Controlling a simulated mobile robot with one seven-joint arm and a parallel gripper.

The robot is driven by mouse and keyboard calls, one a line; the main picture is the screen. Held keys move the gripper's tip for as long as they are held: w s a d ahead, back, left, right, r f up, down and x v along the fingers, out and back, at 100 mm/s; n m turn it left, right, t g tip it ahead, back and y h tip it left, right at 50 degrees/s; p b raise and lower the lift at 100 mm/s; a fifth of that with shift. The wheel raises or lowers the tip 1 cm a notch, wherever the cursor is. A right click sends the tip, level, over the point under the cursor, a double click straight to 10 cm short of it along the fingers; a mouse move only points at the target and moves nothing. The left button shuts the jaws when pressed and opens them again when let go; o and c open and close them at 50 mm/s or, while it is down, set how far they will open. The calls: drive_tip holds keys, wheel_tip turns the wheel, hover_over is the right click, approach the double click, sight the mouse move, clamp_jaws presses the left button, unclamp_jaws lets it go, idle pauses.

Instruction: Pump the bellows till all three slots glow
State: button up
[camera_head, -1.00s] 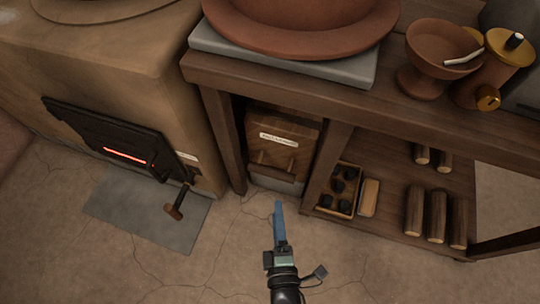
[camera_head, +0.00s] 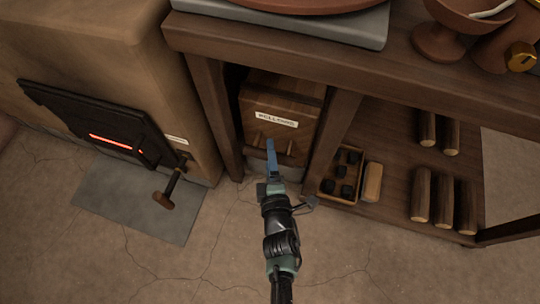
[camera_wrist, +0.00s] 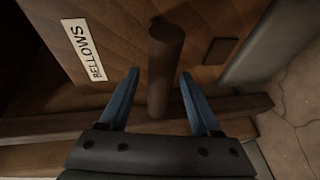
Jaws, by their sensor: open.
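The bellows (camera_head: 280,105) is a wooden box labelled BELLOWS, set in a bay under the bench. Its dark bar handle (camera_wrist: 163,70) lies between my fingers in the wrist view, with a gap on each side. My gripper (camera_wrist: 159,76) is open, with blue fingers; in the head view it (camera_head: 271,150) reaches to the bellows front and hides part of the handle. The black stove door (camera_head: 95,120) at left shows a long orange-red glowing slot (camera_head: 110,141) and a small red spot at its right end. I cannot make out separate further slots.
A lever with a wooden grip (camera_head: 170,190) sticks out beside the stove door, above a grey floor plate (camera_head: 130,205). A bench leg (camera_head: 330,140) stands right of the bellows. A box of black lumps (camera_head: 328,188) and several logs (camera_head: 443,200) sit on the low shelf.

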drive_tip(key=shift+w, duration=0.15)
clamp_jaws()
idle(1.4)
